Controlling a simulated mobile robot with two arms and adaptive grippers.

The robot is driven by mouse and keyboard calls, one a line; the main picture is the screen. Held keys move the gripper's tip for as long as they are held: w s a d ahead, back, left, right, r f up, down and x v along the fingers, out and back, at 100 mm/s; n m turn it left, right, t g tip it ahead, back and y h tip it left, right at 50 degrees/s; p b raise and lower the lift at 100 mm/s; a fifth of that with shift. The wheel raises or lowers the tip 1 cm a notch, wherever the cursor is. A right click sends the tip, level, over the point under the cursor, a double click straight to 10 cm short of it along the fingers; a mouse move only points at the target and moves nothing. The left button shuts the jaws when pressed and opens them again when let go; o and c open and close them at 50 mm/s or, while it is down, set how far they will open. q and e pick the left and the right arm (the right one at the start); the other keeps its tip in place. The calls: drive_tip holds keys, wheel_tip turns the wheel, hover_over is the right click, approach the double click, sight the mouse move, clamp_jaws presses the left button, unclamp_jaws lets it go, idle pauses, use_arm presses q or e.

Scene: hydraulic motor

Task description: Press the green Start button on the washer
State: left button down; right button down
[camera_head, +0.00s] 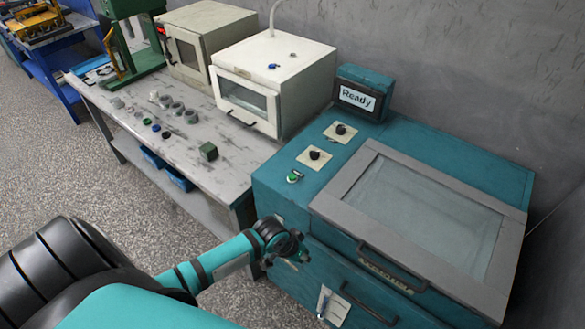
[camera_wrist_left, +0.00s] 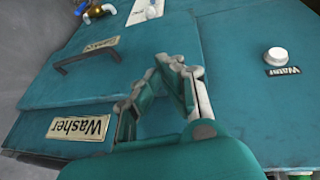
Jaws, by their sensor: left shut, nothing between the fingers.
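The teal washer (camera_head: 272,195) stands at the right in the head view, with a grey-framed glass lid. The green Start button (camera_head: 294,176) is on its top panel, at the near left corner, below two black knobs. My left arm reaches in from the left. My left gripper (camera_wrist_left: 162,68) is shut and empty in the wrist view, in front of the washer's teal side. In the head view its wrist is beside the washer's front left corner, below and apart from the green button; its fingertips are hard to make out there. The button is not seen in the wrist view.
A sign reading Ready (camera_head: 357,98) stands at the washer's back. A workbench (camera_head: 225,170) with small parts and white machines is left of it. Handles and a Washer plate (camera_wrist_left: 80,127) are on the washer's side. A white knob (camera_wrist_left: 276,54) labelled Water shows at right.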

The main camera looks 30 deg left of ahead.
use_arm(q)
drive_tip(key=w+r+h+p, duration=0.15)
drive_tip(key=w+r, duration=0.35)
drive_tip(key=r, duration=0.7)
drive_tip(key=w+a+r, duration=0.1)
drive_tip(key=w+a, duration=0.1)
drive_tip(key=w+a+r+n, duration=0.1)
drive_tip(key=w+a+r, duration=0.1)
drive_tip(key=a, duration=0.1)
drive_tip(key=w+a+r+n+t, duration=0.1)
drive_tip(key=w+a, duration=0.1)
drive_tip(key=w, duration=0.1)
drive_tip(key=shift+w+a+r+y, duration=0.1)
drive_tip(key=shift+a+r+y, duration=0.05)
drive_tip(key=shift+r+y, duration=0.1)
drive_tip(key=w+a+r+n+t, duration=0.1)
drive_tip(key=w+a+r+n, duration=0.2)
drive_tip(key=w+a+r, duration=0.2)
drive_tip(key=a, duration=0.3)
drive_tip(key=shift+w+a+r, duration=0.15)
drive_tip(key=shift+w+a, duration=0.2)
